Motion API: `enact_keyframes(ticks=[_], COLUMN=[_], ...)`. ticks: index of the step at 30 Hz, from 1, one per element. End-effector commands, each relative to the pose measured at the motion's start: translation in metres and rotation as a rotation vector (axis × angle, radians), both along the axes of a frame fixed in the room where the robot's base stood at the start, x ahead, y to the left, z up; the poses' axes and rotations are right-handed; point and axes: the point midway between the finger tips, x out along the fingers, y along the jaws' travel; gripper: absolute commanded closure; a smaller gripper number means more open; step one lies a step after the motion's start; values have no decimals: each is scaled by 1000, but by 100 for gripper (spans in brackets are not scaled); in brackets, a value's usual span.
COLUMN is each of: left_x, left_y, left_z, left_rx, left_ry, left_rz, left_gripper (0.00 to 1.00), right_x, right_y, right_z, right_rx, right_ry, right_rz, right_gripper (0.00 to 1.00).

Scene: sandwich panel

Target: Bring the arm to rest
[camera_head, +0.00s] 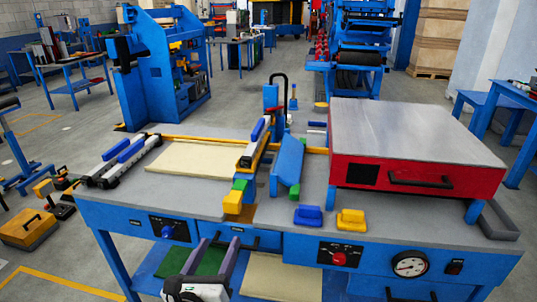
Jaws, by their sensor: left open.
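My left gripper (219,243) shows at the bottom, left of centre, with its white body at the picture's lower edge. Its two dark fingers point away from me and stand apart, with nothing seen between them. It appears in front of the blue workbench (300,246), over its lower shelf area. My right gripper does not show.
The bench top carries cream panels (196,159), a tilted blue plate (288,160), blue and yellow blocks and a large red press (413,143) with a metal top. Its front has knobs and a gauge (410,264). A blue machine (158,70) stands behind.

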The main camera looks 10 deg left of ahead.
Motion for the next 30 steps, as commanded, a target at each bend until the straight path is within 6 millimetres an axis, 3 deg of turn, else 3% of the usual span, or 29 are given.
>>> enact_keyframes(ticks=[5,9,15,18,21,30], left_x=[-62,-127,-212,-237,-251,-254], left_y=[-1,-8,-18,-21,-23,-24], left_z=[-91,-153,-205,-216,-221,-222], left_rx=[-753,-1428,-2194,-2424,-2548,-2591], left_ry=[273,451,530,509,485,475], left_rz=[156,422,891,1069,1172,1207], left_gripper=[44,44,44,44,44,44], right_x=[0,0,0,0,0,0], right_y=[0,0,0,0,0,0], right_z=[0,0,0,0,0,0], right_rx=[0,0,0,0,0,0], right_ry=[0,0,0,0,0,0], right_rz=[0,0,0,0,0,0], right_gripper=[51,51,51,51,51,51])
